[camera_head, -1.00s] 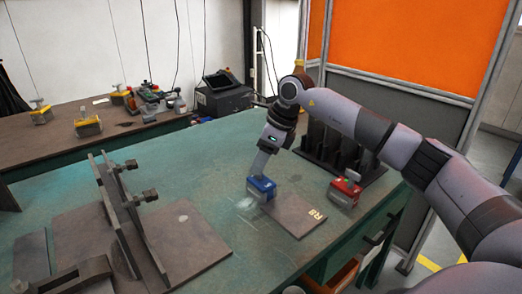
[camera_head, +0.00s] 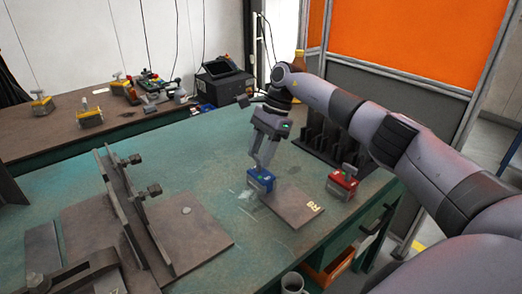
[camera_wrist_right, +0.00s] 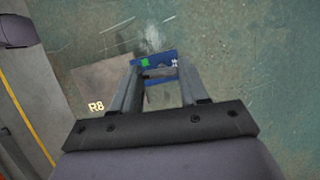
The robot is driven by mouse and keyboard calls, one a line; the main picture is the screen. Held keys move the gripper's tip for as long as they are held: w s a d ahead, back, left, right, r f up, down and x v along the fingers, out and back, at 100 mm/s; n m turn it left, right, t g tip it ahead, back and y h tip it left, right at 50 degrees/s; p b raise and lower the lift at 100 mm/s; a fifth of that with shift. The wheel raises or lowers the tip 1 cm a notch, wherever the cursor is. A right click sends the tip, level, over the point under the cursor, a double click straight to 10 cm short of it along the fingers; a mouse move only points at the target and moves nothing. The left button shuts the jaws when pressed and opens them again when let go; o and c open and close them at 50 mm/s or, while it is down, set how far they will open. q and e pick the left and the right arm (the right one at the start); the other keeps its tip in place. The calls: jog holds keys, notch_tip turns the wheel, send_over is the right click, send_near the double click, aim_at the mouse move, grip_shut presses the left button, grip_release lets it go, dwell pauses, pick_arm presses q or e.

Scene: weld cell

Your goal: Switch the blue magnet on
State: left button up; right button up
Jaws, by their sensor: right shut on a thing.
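The blue magnet (camera_head: 260,181) is a small blue block standing on the green table, at the left edge of a brown plate marked R8 (camera_head: 296,207). My right gripper (camera_head: 261,167) reaches down onto the magnet from above and is shut on its upper part. In the right wrist view, the blue magnet (camera_wrist_right: 158,58) shows beyond the fingertips (camera_wrist_right: 158,75), with a green square and small white marks on its top. The fingers hide part of the magnet, and its switch position cannot be made out. My left gripper is not in view.
A red magnet (camera_head: 342,183) stands right of the plate, before a dark slotted rack (camera_head: 335,144). A steel fixture (camera_head: 128,205) stands at left. Yellow magnets (camera_head: 90,117) sit on the back bench. The table left of the blue magnet is clear.

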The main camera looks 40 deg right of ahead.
jog(key=shift+n, duration=0.6)
jog(key=o, duration=1.1)
jog(key=shift+c, duration=0.2)
jog(key=shift+r, duration=0.1)
jog(key=v, duration=0.7)
jog(key=shift+w, duration=0.15)
